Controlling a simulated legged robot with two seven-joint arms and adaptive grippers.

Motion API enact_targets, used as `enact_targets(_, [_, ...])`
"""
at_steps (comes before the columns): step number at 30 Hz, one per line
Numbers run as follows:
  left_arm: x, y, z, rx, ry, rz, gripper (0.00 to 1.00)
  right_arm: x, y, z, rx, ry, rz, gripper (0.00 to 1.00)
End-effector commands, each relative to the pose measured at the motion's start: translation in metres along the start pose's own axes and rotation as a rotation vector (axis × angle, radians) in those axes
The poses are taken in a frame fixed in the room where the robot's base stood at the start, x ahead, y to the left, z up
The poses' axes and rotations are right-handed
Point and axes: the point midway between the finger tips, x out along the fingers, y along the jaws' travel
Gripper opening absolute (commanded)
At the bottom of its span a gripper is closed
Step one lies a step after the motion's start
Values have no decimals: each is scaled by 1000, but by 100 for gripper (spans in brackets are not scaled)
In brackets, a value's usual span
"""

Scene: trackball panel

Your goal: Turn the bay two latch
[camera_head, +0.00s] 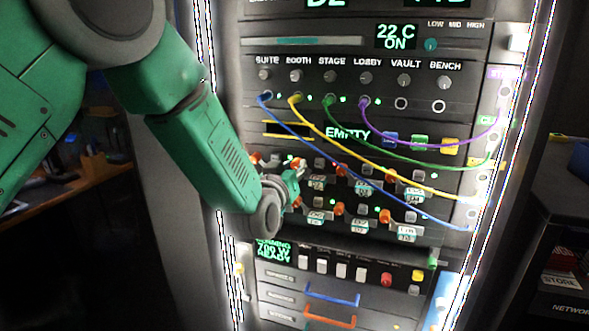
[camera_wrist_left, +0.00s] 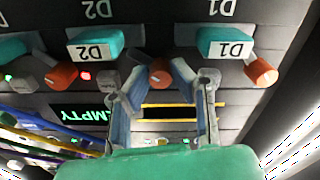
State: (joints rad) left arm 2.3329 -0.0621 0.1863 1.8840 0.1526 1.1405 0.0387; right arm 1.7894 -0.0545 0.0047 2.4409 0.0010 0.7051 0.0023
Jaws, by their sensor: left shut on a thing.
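In the left wrist view, which is upside down, a small orange latch (camera_wrist_left: 160,72) sits on the rack face between the teal bay tagged D1 (camera_wrist_left: 224,44) and the teal bay tagged D2 (camera_wrist_left: 95,50). My left gripper (camera_wrist_left: 162,82) has its two fingers on either side of this latch and is shut on it. In the head view the left gripper (camera_head: 291,182) is at the left end of the upper row of bays. It hides part of the bays behind it there. My right gripper is not in view.
Blue, yellow, green and purple cables (camera_head: 400,157) hang across the rack to the right of my gripper. Other orange latches (camera_head: 389,175) and several grey buttons stick out nearby. Below are a switch panel (camera_head: 340,268) and drawers with blue and orange handles (camera_head: 332,297).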

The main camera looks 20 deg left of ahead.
Motion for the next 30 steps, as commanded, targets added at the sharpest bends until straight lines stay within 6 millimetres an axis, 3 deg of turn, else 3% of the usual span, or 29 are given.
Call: enact_targets(30, [0, -2, 3, -960, 0, -5, 0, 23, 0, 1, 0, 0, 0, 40])
